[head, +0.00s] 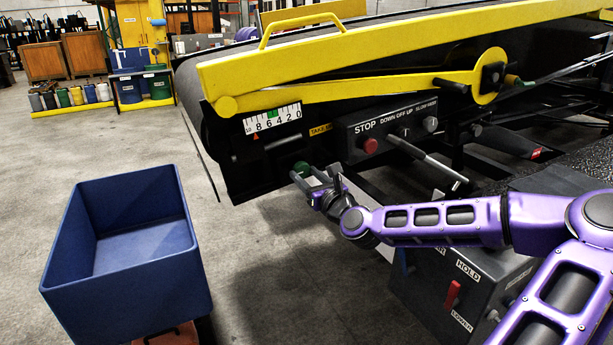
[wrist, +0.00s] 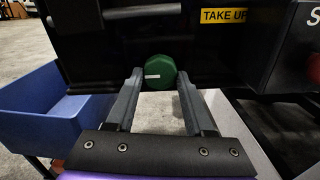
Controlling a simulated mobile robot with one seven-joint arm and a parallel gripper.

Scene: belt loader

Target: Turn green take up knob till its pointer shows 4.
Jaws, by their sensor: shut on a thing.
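The green take up knob (head: 302,168) sits low on the dark side of the belt loader, below the number scale. In the wrist view the knob (wrist: 160,68) shows a short white mark lying nearly level. My gripper (wrist: 160,80) has a finger on each side of the knob and is shut on it; in the head view my gripper (head: 310,180) reaches it from the right. The white scale (head: 273,118) reads 10 to 0 from left to right, with a green patch between about 6 and 4.
A yellow TAKE UP label (head: 320,129) and a STOP button panel (head: 392,133) are right of the scale. A blue bin (head: 125,275) stands at lower left. A grey HOLD/LOWER box (head: 455,290) lies below my arm.

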